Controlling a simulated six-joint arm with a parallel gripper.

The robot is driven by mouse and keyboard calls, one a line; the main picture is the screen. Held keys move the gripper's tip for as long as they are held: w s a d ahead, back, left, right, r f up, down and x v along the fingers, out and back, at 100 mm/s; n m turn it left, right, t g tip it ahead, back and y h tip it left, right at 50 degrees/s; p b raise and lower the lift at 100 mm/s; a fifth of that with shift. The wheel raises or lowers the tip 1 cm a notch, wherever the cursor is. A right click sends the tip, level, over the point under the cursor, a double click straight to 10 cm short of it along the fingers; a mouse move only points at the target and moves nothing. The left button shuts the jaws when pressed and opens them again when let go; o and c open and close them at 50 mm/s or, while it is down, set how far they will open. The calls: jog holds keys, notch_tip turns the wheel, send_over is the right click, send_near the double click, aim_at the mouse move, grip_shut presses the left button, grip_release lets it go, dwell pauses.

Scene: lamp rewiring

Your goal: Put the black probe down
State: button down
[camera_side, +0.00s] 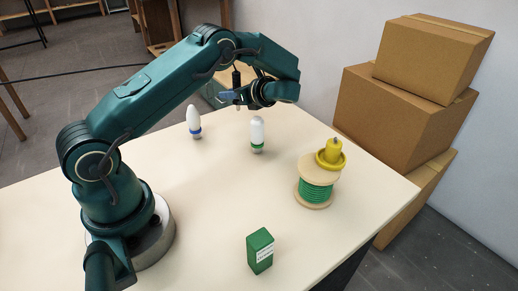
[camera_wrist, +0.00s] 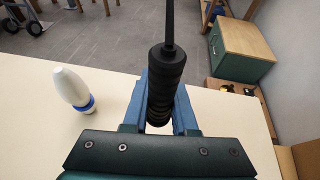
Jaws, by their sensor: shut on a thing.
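The black probe (camera_side: 237,77) stands roughly upright in my gripper (camera_side: 231,97), held well above the far part of the table. In the wrist view the probe (camera_wrist: 167,72) has a ribbed grip and a thin dark shaft pointing away at the top. The blue fingers of my gripper (camera_wrist: 165,88) are shut on the ribbed grip, one on each side. The probe's lower end is partly hidden by the fingers and the gripper body.
On the cream table (camera_side: 200,225) stand a white bulb with a blue band (camera_side: 194,121), a white bulb with a green band (camera_side: 257,133), a green wire spool (camera_side: 315,190) with a yellow piece (camera_side: 331,153) on top, and a green box (camera_side: 260,251). Cardboard boxes (camera_side: 400,107) stand beyond the right edge.

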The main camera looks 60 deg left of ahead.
jog(key=shift+f, duration=1.15)
jog(key=shift+f, duration=0.3)
jog(key=shift+f, duration=0.3)
jog(key=c, duration=0.7)
grip_release()
jog(key=shift+r, duration=0.1)
